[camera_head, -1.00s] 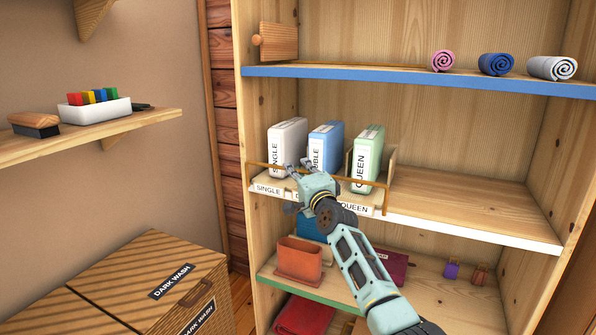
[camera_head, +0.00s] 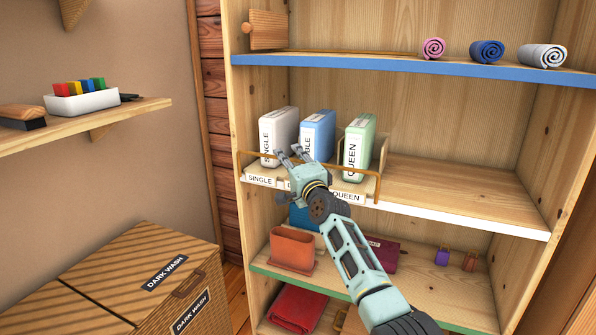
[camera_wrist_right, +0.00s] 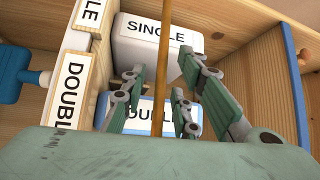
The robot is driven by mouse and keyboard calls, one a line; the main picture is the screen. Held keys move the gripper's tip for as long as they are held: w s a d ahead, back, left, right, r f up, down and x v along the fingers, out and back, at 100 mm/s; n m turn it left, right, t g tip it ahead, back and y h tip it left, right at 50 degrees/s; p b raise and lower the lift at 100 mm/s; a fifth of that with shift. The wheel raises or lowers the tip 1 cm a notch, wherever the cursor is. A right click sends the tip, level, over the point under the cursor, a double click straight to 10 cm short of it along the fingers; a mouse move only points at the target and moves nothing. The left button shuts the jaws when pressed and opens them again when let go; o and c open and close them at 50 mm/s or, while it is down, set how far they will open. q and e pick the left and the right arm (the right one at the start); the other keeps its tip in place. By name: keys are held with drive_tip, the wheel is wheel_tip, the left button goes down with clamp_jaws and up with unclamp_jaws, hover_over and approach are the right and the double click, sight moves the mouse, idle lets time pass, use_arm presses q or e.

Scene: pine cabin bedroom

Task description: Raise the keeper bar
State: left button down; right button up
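The keeper bar (camera_head: 361,173) is a thin brown bar across the front of a shelf tray (camera_head: 384,148). Behind it stand upright white SINGLE (camera_head: 281,135), blue DOUBLE (camera_head: 321,133) and green QUEEN (camera_head: 359,145) packs. My right gripper (camera_head: 290,152) is at the bar, in front of the SINGLE and DOUBLE packs, and covers part of it. In the right wrist view, the bar (camera_wrist_right: 162,100) runs between the spread fingers (camera_wrist_right: 172,75), with a gap on each side. I cannot tell whether any finger touches it. My left gripper is out of view.
A blue-edged shelf (camera_head: 400,66) with rolled towels lies above. The white-edged shelf (camera_head: 450,192) is clear to the right of the tray. An orange bin (camera_head: 292,250) is on the shelf below. A DARK WASH box (camera_head: 130,265) stands at lower left.

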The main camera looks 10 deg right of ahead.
drive_tip(key=v, duration=1.1)
drive_tip(key=shift+s, duration=0.35)
drive_tip(key=shift+d+f, duration=0.15)
